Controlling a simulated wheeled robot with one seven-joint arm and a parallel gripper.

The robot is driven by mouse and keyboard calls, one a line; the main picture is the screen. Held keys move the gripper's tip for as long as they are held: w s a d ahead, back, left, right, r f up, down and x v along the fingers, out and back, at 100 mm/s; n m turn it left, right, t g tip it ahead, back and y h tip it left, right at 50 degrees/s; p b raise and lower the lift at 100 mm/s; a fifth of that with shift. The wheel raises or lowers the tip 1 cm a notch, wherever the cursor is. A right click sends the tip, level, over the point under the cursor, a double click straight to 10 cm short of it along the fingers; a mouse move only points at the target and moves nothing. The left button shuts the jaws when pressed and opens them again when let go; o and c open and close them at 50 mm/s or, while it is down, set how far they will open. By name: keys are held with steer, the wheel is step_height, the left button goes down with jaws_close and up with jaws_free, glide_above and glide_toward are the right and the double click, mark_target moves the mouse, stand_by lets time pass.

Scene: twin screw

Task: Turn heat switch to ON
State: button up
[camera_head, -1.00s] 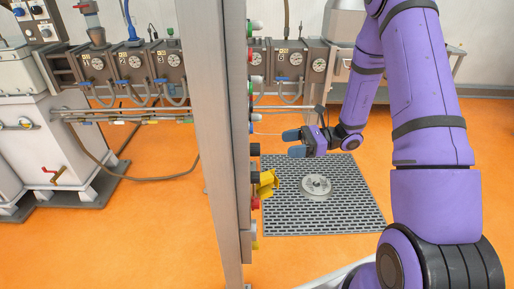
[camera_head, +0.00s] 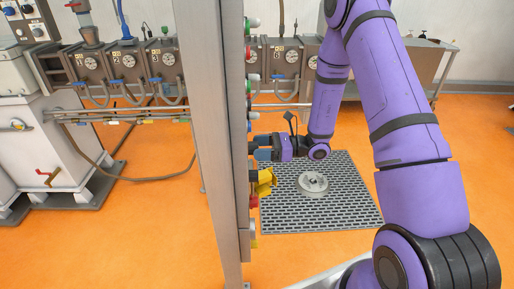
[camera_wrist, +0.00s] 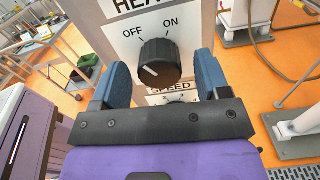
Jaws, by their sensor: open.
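The heat switch is a black round knob (camera_wrist: 160,58) on a light panel (camera_wrist: 99,30), below a partly cut-off label and between the words OFF and ON. A white mark shows on the knob's lower left face; its exact setting is hard to tell. My gripper (camera_wrist: 162,68) is open, with one blue finger on each side of the knob. Gaps show between the fingers and the knob, so it is not gripped. In the head view my gripper (camera_head: 262,148) is at the panel's edge (camera_head: 240,120), and the knob's face is hidden there.
A SPEED label (camera_wrist: 170,87) and part of another dial sit just below the knob, partly behind my gripper. In the head view, a yellow part (camera_head: 265,182) sticks out of the panel just below my gripper. A grey grated mat (camera_head: 340,205) lies on the orange floor.

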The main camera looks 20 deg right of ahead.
steer(key=shift+w+a, duration=0.15)
steer(key=shift+a, duration=0.4)
steer(key=c, duration=0.9)
steer(key=shift+m, duration=0.4)
steer(key=m, duration=0.4)
steer(key=shift+m, duration=0.4)
steer(key=m, duration=0.6)
steer(key=shift+f, duration=0.1)
steer(key=shift+m, duration=0.3)
